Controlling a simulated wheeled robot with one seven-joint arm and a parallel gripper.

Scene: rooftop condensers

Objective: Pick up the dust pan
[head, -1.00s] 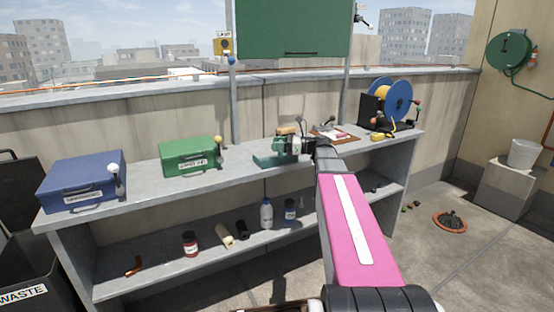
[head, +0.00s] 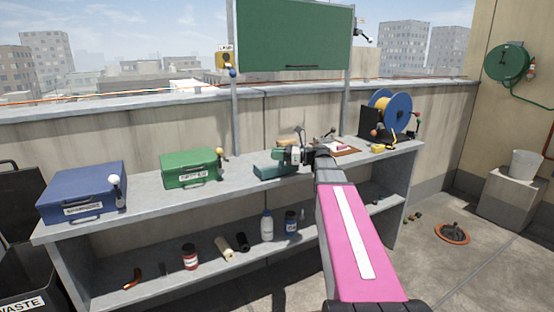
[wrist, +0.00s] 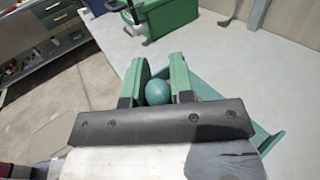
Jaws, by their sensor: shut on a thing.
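The teal dust pan (head: 270,171) is on the top of the grey workbench, right of the green box. In the wrist view its flat teal edge (wrist: 208,88) shows behind and right of the fingers. My gripper (head: 292,156) is over the pan, and its green fingers (wrist: 158,72) are shut on the pan's round teal knob (wrist: 157,92). The pan appears to be at bench-top level; I cannot tell whether it touches the surface. My gripper and arm hide part of it.
The green box (head: 190,170) and blue box (head: 82,192) stand left on the bench (head: 145,192). A clipboard (head: 343,149) and cable reel (head: 392,112) are to the right. Several bottles and small items sit on the lower shelf. Bench top between green box and pan is clear.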

